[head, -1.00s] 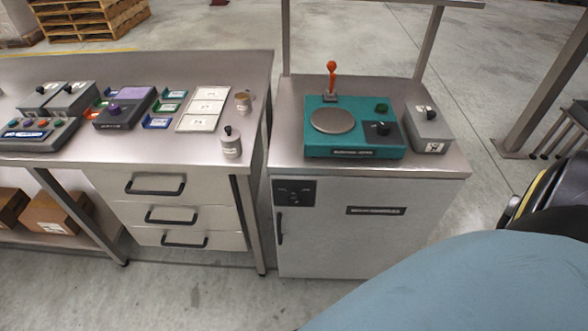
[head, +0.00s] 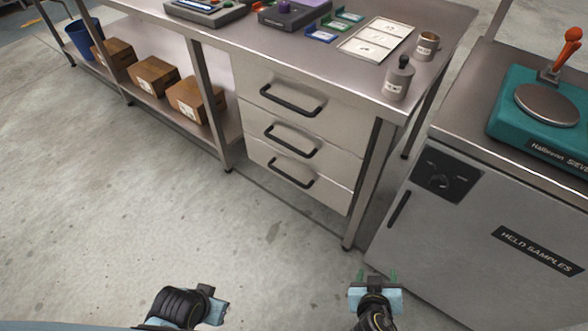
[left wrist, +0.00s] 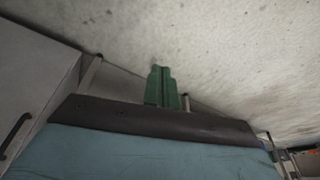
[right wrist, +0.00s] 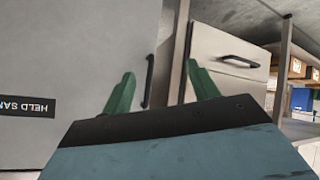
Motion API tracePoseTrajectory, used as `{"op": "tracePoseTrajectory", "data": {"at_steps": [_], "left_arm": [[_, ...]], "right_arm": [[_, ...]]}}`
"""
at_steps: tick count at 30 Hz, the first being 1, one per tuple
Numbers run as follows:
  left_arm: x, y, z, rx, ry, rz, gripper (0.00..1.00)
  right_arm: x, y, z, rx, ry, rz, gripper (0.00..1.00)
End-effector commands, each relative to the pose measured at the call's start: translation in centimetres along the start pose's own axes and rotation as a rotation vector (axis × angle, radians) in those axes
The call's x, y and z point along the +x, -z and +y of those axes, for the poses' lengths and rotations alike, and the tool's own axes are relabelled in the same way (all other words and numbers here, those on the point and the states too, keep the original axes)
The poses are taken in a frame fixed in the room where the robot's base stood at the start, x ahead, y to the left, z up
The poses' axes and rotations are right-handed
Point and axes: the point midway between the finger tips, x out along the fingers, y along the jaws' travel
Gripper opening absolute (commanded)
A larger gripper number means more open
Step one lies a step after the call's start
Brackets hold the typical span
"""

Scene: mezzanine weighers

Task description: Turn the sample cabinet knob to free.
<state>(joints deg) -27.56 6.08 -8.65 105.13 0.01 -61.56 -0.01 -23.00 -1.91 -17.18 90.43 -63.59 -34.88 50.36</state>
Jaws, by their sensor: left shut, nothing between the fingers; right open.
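The sample cabinet (head: 480,240), grey with a "HELD SAMPLES" label, stands at the right in the head view. Its black knob (head: 439,181) sits on a dark plate at the door's upper left. The text on the plate is too small to read. A dark vertical handle (head: 399,209) is below it. My right gripper (head: 366,277) is open and empty, low in front of the cabinet and apart from it. Its green fingers show spread in the right wrist view (right wrist: 158,95). My left gripper (left wrist: 161,88) is shut and empty, over the floor.
A steel bench with several drawers (head: 290,130) stands left of the cabinet, with a narrow gap between. On the cabinet is a teal scale (head: 510,115) with an orange-topped lever (head: 565,50). Cardboard boxes (head: 152,77) lie on the bench's lower shelf. The floor in front is clear.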

Motion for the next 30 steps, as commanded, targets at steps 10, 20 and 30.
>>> {"op": "tracePoseTrajectory", "data": {"at_steps": [10, 20, 30], "left_arm": [[-6.6, 2.3, -0.3, -0.008, 0.010, 0.083, 0.00], [-9.1, 1.9, -0.5, -0.011, 0.013, 0.078, 0.00], [-8.4, 1.2, -0.7, -0.011, 0.019, 0.034, 0.00]], "right_arm": [[-4.0, 11.8, 6.4, 0.301, -0.311, 0.461, 0.60], [-5.7, 14.8, 9.3, 0.384, -0.385, 0.579, 0.60], [-0.4, 18.0, 12.4, 0.382, -0.384, 0.578, 0.60]]}}
